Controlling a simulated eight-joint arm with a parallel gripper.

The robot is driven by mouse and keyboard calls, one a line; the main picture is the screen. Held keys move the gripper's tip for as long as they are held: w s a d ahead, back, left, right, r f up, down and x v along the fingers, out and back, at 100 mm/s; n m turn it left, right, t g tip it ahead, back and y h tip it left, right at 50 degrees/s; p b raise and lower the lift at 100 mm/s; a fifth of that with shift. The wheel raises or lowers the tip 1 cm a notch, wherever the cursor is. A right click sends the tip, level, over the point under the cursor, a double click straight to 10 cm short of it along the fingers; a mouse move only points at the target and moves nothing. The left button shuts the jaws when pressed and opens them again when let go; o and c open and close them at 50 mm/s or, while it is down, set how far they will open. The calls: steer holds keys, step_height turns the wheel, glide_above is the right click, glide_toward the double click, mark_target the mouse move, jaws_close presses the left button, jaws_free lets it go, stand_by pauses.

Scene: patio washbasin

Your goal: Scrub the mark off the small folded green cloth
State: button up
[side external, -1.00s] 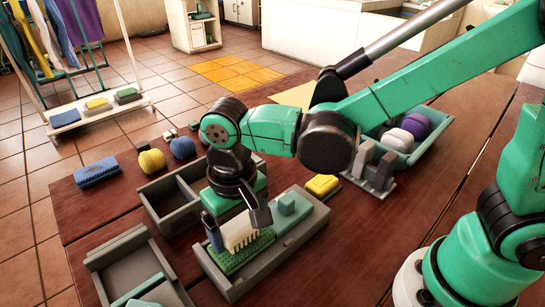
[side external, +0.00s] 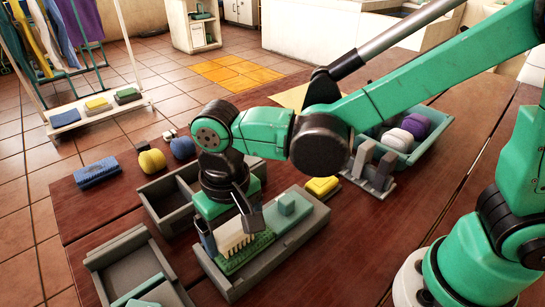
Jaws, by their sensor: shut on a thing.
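My gripper (side external: 228,228) points down over the near part of a grey tray (side external: 285,262). Its jaws are shut on a pale cream, ridged piece (side external: 236,241) that looks like a scrubbing brush. A dark green, rough-textured piece (side external: 250,252), apparently the folded cloth, lies flat in the tray right under and beside the cream piece. The two look in contact, but the exact touching line is hidden. I cannot make out a mark on the green piece. A smooth teal block (side external: 288,204) sits at the far end of the same tray.
A grey divided box (side external: 160,193) stands behind the tray, and another grey tray (side external: 106,256) is at front left. A yellow sponge (side external: 323,186), a grey stand (side external: 375,168) and a teal bin (side external: 442,130) are to the right.

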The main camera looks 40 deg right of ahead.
steer(key=shift+d+f, duration=0.1)
steer(key=shift+d, duration=1.2)
steer(key=shift+a, duration=1.5)
steer(key=shift+d, duration=1.5)
steer(key=shift+a, duration=1.5)
steer(key=shift+d+f, duration=0.1)
steer(key=shift+d, duration=1.45)
steer(key=shift+r, duration=2.55)
